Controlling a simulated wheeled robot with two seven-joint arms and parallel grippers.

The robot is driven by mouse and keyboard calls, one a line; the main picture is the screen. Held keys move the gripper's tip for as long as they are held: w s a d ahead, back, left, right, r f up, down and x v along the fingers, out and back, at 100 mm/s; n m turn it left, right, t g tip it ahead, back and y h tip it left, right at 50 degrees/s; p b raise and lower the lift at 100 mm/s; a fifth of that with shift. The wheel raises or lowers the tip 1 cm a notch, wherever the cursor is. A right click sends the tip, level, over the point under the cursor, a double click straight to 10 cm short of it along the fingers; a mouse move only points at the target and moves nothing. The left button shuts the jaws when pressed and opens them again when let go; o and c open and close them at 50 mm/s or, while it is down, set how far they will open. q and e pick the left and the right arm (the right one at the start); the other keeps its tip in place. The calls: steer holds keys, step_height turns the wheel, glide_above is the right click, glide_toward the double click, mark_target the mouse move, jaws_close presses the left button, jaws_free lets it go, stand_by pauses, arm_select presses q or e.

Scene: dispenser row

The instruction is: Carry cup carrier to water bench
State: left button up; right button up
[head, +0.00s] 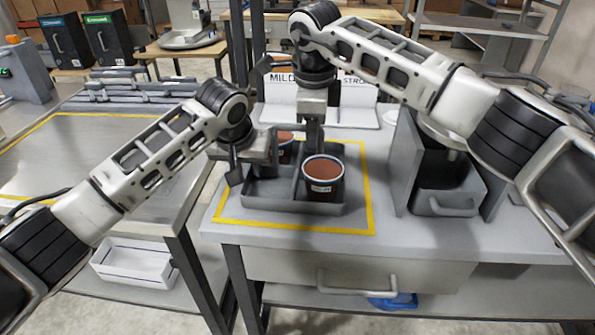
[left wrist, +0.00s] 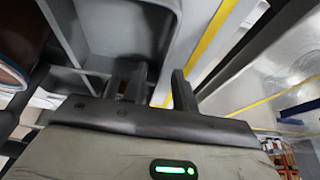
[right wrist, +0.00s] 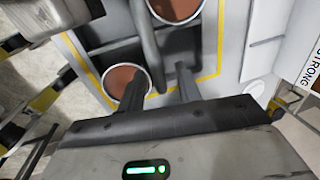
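The grey cup carrier (head: 320,208) stands on a bench inside a yellow outline. A cup with brown contents and a white label (head: 322,184) stands in its front right compartment. A second brown-filled cup (head: 285,153) stands behind, partly hidden by my grippers. My left gripper (head: 246,172) is at the carrier's left side. In the left wrist view its fingers (left wrist: 159,84) are on either side of the carrier wall; whether they press it is unclear. My right gripper (head: 313,140) points down over the carrier. In the right wrist view its fingers (right wrist: 157,88) stand apart around a divider between the two cups.
A grey dispenser (head: 447,190) stands right of the carrier. A sign reading MILD and STRONG (head: 355,98) is behind. Left, across a narrow gap, another bench (head: 100,160) has a clear, yellow-outlined top. A white crate (head: 133,262) sits below it.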

arm_select(q)
steer(key=shift+w+f, duration=0.1)
steer(key=shift+f, duration=0.2)
arm_select(e)
steer(key=shift+f, duration=0.3)
arm_select(q)
jaws_close()
arm_select(e)
jaws_close()
arm_select(q)
steer(key=shift+r, duration=0.15)
arm_select(e)
steer(key=shift+r, duration=0.15)
